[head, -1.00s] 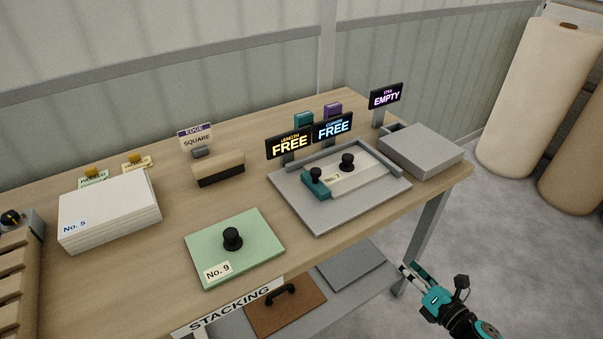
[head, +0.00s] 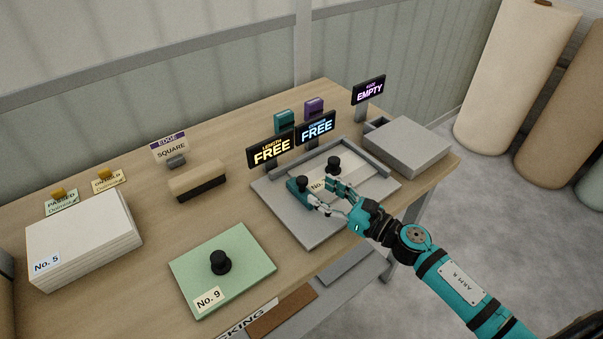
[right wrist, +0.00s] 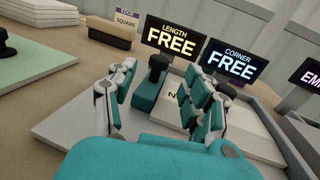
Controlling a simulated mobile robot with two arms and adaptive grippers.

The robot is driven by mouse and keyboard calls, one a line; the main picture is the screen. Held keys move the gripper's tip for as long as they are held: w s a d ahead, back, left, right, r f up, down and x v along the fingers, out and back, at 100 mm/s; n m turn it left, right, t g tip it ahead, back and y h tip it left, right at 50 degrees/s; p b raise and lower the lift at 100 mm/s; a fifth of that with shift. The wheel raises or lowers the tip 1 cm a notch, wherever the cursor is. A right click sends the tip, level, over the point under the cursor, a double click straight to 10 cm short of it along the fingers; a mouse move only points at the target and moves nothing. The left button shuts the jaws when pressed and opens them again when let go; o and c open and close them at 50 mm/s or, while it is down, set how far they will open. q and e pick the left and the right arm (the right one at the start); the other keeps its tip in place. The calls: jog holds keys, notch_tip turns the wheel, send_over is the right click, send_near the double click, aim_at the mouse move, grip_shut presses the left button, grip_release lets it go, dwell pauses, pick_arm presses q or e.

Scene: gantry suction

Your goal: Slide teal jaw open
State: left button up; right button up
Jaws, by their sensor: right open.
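The teal jaw (head: 297,189) with a black knob stands at the left end of the grey fixture tray (head: 295,230), beside a pale No. 7 block with its own black knob (head: 334,162). My right gripper (head: 322,192) is open over the fixture, close to the teal jaw. In the right wrist view the teal jaw (right wrist: 149,97) shows between the two spread fingers, beyond them; I cannot tell whether they touch it. The fingers partly hide the No. 7 label. My left gripper is not in view.
LENGTH FREE (head: 271,151) and CORNER FREE (head: 316,128) signs stand behind the fixture. A grey box (head: 408,146) is at its right. A green No. 9 plate (head: 245,282) lies in front left, and a white No. 5 stack (head: 85,235) is farther left.

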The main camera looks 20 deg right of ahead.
aim_at(307, 182)
jog(key=p+x, duration=0.1)
jog(key=x, duration=0.5)
jog(key=shift+r, duration=0.15)
jog(key=shift+w+a, duration=0.35)
jog(key=shift+w, duration=0.2)
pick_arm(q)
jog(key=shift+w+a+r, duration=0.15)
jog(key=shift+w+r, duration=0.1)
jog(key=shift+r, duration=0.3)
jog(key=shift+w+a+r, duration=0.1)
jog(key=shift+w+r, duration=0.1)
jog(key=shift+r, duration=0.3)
pick_arm(e)
jog(key=c, duration=1)
grip_shut()
jog(key=shift+a+f, duration=0.15)
jog(key=shift+f, duration=0.1)
